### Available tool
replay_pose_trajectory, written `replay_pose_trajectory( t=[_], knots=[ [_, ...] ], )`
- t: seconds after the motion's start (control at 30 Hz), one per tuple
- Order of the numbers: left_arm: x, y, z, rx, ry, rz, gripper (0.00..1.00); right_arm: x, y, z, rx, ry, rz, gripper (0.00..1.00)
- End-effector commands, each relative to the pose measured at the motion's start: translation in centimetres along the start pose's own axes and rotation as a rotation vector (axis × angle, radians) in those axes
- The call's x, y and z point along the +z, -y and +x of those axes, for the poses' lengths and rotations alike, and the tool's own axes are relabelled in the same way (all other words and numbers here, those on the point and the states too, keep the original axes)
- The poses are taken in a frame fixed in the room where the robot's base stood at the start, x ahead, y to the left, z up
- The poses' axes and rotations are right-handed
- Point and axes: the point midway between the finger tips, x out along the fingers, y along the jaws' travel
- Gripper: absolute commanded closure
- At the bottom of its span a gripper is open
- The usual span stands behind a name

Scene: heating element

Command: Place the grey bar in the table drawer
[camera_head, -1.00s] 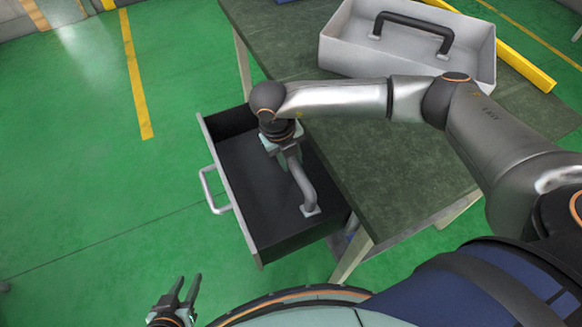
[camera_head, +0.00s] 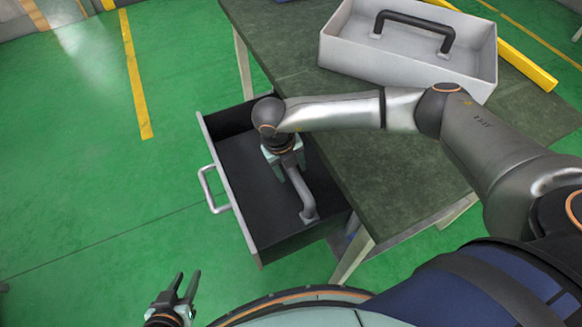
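The table drawer (camera_head: 238,226) is pulled out on the left side of the table. The grey bar (camera_head: 307,195), with a small foot at its near end, is inside the drawer area, low against the dark floor. Whether it rests on the floor is unclear. My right gripper (camera_head: 288,170) points down into the drawer at the bar's far end. Its fingers are beside or around that end, partly hidden by the wrist, and their grip is unclear. My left gripper (camera_head: 181,287) is open and empty at the lower left, over the green floor, away from the drawer.
The green-topped table (camera_head: 390,190) lies under my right arm. A light grey bin (camera_head: 345,58) with a black handle-shaped bar (camera_head: 415,20) stands at its back. A yellow strip (camera_head: 527,65) runs behind the bin. The drawer's metal handle (camera_head: 206,190) sticks out left over clear floor.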

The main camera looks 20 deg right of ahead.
Motion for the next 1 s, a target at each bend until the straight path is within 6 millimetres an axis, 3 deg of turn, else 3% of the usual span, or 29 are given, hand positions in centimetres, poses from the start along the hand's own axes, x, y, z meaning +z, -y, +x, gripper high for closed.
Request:
replay_pose_trajectory(
  t=[0.37, 0.8, 1.0],
  knots=[
    [0.0, -0.1, -0.4, 0.001, 0.004, -0.002, 0.63, 0.0, 0.1, -0.8, 0.001, 0.001, 0.000, 0.38],
    [0.4, 0.1, -0.7, -0.007, 0.013, -0.004, 0.63, 0.1, 0.0, -9.5, 0.002, 0.004, -0.001, 0.38],
    [0.5, 0.2, -0.7, -0.009, 0.015, -0.004, 0.63, 0.0, 0.0, -11.9, 0.001, 0.002, -0.001, 0.38]
  ],
)
